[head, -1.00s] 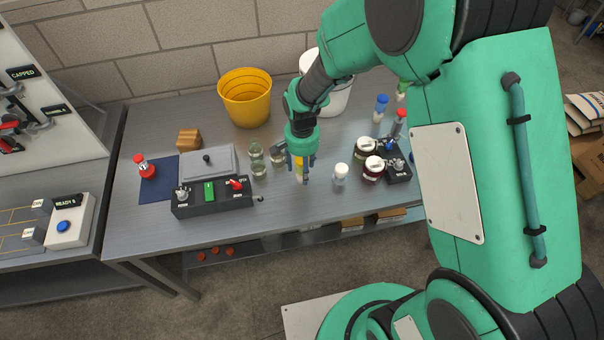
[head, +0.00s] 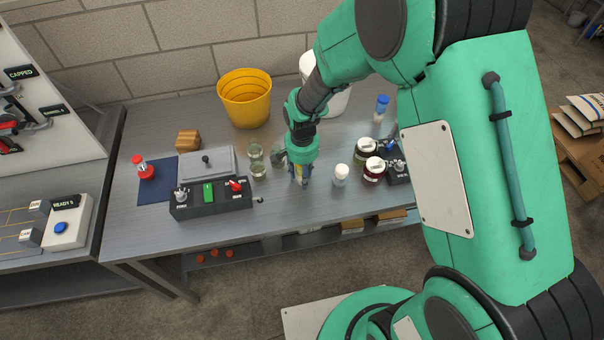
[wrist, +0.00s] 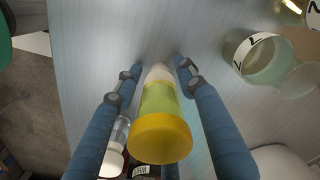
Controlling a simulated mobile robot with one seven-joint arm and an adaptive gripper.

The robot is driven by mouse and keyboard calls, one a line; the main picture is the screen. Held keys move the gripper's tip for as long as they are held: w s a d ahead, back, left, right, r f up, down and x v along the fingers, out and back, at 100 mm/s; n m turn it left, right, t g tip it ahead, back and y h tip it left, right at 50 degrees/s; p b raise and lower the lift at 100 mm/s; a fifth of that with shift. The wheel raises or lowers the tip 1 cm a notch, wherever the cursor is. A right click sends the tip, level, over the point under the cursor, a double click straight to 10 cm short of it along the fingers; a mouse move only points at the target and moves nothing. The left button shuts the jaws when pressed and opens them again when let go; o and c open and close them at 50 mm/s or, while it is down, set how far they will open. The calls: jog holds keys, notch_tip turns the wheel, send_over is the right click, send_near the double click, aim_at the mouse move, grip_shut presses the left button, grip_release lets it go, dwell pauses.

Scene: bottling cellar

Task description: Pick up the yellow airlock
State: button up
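The yellow airlock (wrist: 160,138) shows in the wrist view with a wide yellow top, a yellow-green body and a pale far end.
A white-capped bottle (head: 341,174) stands close on the right, with dark jars (head: 374,169) beyond it. Clear glass jars (head: 258,170) stand on the left, near a switch box (head: 212,198). A yellow bucket (head: 245,98) is at the back. The bench's front edge is near.

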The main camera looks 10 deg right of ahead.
jog(key=c, duration=0.7)
jog(key=shift+r, duration=0.15)
jog(key=shift+r, duration=0.5)
jog(key=r, duration=0.1)
jog(key=r+p, duration=0.1)
jog(key=shift+s+r+p, duration=0.3)
jog(key=shift+s, duration=0.05)
jog(key=s+p, duration=0.1)
jog(key=s, duration=0.4)
jog(key=s+d, duration=0.1)
jog(key=s, duration=0.4)
jog(key=s+d+r+p, duration=0.1)
jog(key=s, duration=0.4)
jog(key=shift+d+p, duration=0.1)
jog(key=shift+p, duration=0.2)
